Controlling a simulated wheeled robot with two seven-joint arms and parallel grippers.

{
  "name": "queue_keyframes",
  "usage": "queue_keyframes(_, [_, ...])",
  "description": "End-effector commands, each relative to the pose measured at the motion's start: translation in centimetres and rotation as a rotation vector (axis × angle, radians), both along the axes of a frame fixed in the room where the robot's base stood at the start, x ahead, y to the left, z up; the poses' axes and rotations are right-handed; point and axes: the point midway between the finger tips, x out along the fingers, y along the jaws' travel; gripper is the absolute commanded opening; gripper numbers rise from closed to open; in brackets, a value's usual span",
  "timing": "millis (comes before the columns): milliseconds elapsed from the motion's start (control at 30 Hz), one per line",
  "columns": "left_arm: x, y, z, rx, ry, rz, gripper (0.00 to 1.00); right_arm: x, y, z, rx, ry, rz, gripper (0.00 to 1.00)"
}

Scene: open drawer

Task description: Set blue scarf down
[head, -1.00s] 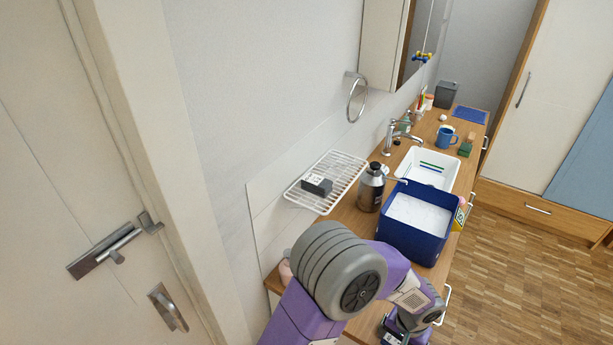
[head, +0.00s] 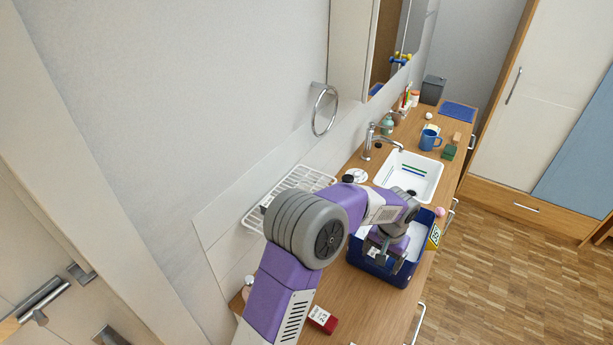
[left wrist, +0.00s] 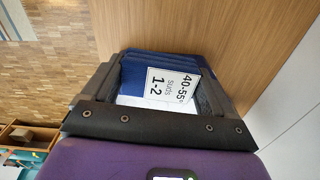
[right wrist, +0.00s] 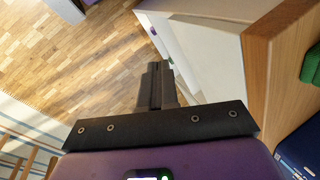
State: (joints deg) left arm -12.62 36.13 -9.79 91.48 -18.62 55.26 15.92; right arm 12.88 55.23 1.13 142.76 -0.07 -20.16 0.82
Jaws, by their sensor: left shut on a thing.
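The blue scarf (left wrist: 160,62) shows in the left wrist view as a folded dark blue bundle with a white printed label. My left gripper (left wrist: 158,85) is shut on it, one finger on each side. In the head view, my left gripper (head: 385,252) is over the blue bin (head: 395,275), pointing down; I cannot make out the scarf apart from the bin there. Whether the scarf touches the bin's contents cannot be told. My right gripper (right wrist: 160,85) has its fingers together with nothing between them, over the floor beside a white drawer front; it is outside the head view.
A wire rack (head: 290,195) is at the wall. A red box (head: 322,318) sits at the near end. The counter (head: 375,310) in front of the bin is clear.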

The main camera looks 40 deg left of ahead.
Motion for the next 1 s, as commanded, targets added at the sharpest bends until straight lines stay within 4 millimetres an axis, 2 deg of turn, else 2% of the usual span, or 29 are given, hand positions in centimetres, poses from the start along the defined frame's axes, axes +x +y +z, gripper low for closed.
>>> queue_keyframes(33, [1.5, 2.5, 2.8, 0.001, -0.005, 0.016, 0.56, 0.0, 0.0, 1.6, 0.000, 0.000, 0.000, 0.00])
queue_keyframes(133, [3.3, 7.2, 6.8, 0.004, -0.002, 0.029, 0.56, 0.0, 0.0, 3.2, 0.000, 0.000, 0.000, 0.00])
queue_keyframes(233, [4.2, 12.1, 10.8, 0.003, -0.001, 0.045, 0.56, 0.0, 0.0, 4.8, 0.000, 0.000, 0.000, 0.00])
queue_keyframes(400, [3.9, 19.4, 16.6, -0.001, 0.006, 0.072, 0.56, 0.0, 0.0, 6.9, 0.000, -0.001, 0.000, 0.00])
queue_keyframes(500, [3.0, 23.0, 19.4, -0.006, 0.008, 0.087, 0.56, 0.0, 0.0, 8.0, 0.000, -0.001, 0.000, 0.00])
queue_keyframes(600, [2.1, 25.5, 21.5, -0.011, 0.009, 0.096, 0.56, 0.0, 0.0, 8.7, 0.000, -0.001, 0.000, 0.00])
queue_keyframes(700, [1.4, 27.0, 22.6, -0.015, 0.010, 0.102, 0.56, 0.0, 0.0, 9.0, 0.000, -0.001, 0.000, 0.00])
queue_keyframes(767, [1.1, 27.5, 22.7, -0.017, 0.011, 0.104, 0.56, 0.0, 0.0, 9.0, 0.000, -0.001, 0.000, 0.00])
queue_keyframes(1000, [0.9, 27.7, 18.6, -0.019, 0.014, 0.103, 0.56, 0.0, 0.0, 7.7, 0.000, 0.000, 0.000, 0.00])
